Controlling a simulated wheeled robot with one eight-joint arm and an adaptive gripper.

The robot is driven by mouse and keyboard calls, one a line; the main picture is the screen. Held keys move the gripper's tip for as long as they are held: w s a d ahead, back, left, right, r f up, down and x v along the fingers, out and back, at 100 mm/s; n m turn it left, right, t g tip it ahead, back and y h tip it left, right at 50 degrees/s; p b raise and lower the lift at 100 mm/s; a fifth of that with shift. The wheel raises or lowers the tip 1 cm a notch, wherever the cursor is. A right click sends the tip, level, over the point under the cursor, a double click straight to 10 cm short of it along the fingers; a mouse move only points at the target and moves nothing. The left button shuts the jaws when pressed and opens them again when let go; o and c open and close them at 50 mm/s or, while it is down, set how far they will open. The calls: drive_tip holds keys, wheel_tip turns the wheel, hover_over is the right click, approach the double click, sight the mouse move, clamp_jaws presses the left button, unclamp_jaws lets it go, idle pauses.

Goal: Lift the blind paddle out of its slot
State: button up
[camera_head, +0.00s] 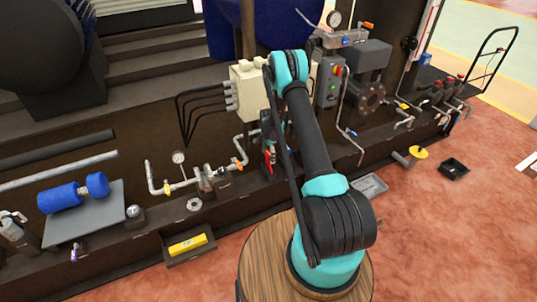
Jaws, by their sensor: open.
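I cannot tell for certain which part is the blind paddle. A yellow round plate (417,152) with a grey stub beside it shows at the front edge of the skid, to the right of my arm. A pipe assembly with flanges (205,177) and orange handles stands left of my arm. No slot can be made out clearly. My gripper (269,156) appears as a dark shape with red parts just left of my arm, partly hidden by it. It is open. I see nothing held in it, and its distance from the nearby pipework is unclear.
A dark tray (167,257) with a yellow bar (188,245) sits at the front left. A blue motor (62,196) rests on a grey plate. A grey tray (370,187) and a small black bin (453,169) lie right of my arm. The reddish floor is clear at lower right.

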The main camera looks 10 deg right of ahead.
drive_tip(key=c, duration=1.6)
drive_tip(key=shift+r, duration=5.5)
drive_tip(key=shift+c, duration=0.2)
drive_tip(key=shift+r, duration=0.1)
drive_tip(key=shift+r, duration=2.45)
